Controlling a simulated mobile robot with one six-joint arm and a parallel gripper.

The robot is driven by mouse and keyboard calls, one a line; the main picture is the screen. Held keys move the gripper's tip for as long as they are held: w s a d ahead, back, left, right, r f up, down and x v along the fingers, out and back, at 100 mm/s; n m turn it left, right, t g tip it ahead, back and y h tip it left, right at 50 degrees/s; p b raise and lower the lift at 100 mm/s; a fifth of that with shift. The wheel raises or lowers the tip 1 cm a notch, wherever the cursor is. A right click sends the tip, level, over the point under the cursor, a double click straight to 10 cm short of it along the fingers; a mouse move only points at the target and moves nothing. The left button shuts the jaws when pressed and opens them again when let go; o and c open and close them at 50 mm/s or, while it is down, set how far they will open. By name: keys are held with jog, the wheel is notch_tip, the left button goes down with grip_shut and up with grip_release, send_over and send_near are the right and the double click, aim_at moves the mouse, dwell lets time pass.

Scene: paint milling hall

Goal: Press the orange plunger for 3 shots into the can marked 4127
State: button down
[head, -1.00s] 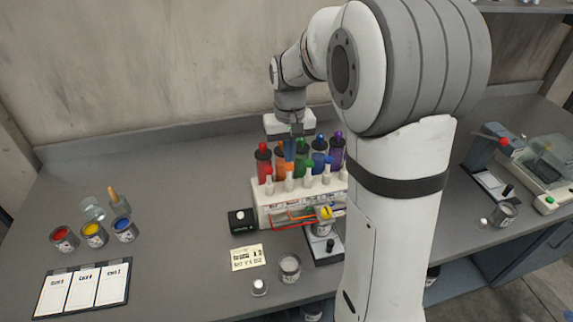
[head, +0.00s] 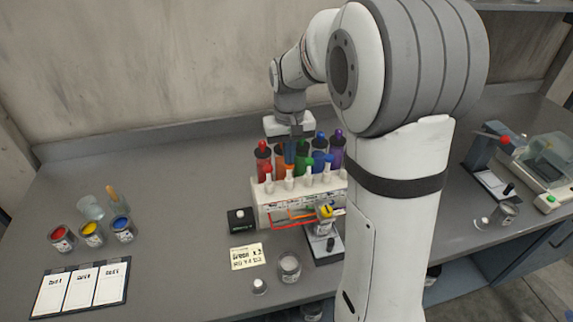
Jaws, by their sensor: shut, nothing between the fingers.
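The dispenser (head: 268,208) is a white block on the bench, with a row of coloured bottles and plungers behind white nozzles. The orange plunger unit (head: 280,162) stands between the red (head: 263,160) and green ones, partly hidden by my gripper. My gripper (head: 290,160) is shut and points down over the orange unit; I cannot tell whether it touches the plunger. A can (head: 323,227) stands on a small stand in front of the dispenser, partly hidden by a yellow part. Another grey can (head: 290,267) stands nearer the front. The marking 4127 is not readable on either.
Paint cans (head: 92,234) and a clipboard (head: 82,288) are at left. My arm hides the bench right of the dispenser.

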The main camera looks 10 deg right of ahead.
jog(key=shift+f+b, duration=0.85)
jog(key=shift+f, duration=0.5)
jog(key=shift+r, duration=0.15)
jog(key=shift+r+p, duration=1.4)
jog(key=shift+r, duration=0.4)
jog(key=shift+f, duration=0.1)
jog(key=shift+f+b, duration=1.25)
jog(key=shift+f, duration=0.45)
jog(key=shift+r+p, duration=1.3)
jog(key=shift+r, duration=0.5)
jog(key=shift+f, duration=0.15)
